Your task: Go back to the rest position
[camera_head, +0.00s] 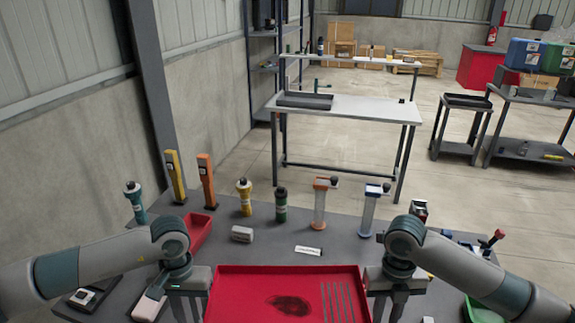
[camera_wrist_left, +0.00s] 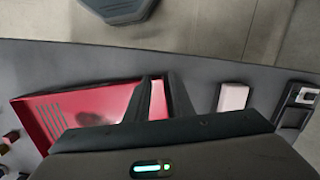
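My left gripper (camera_head: 188,308) points down at the left side of a large red tray (camera_head: 290,269) on the front of the dark table. Its two fingers are apart. In the left wrist view the left gripper (camera_wrist_left: 160,92) shows its fingers over the edge of the red tray (camera_wrist_left: 40,118), with a gap between them. My right gripper (camera_head: 392,306) points down at the tray's right side, its fingers apart. I cannot tell whether either gripper touches the tray.
A small red bin (camera_head: 197,231), a white box (camera_head: 242,234) and a row of upright tools and bottles, including a green bottle (camera_head: 281,205), stand on the table behind the tray. A green bin (camera_head: 480,312) is at the right. A white workbench (camera_head: 350,106) stands farther back.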

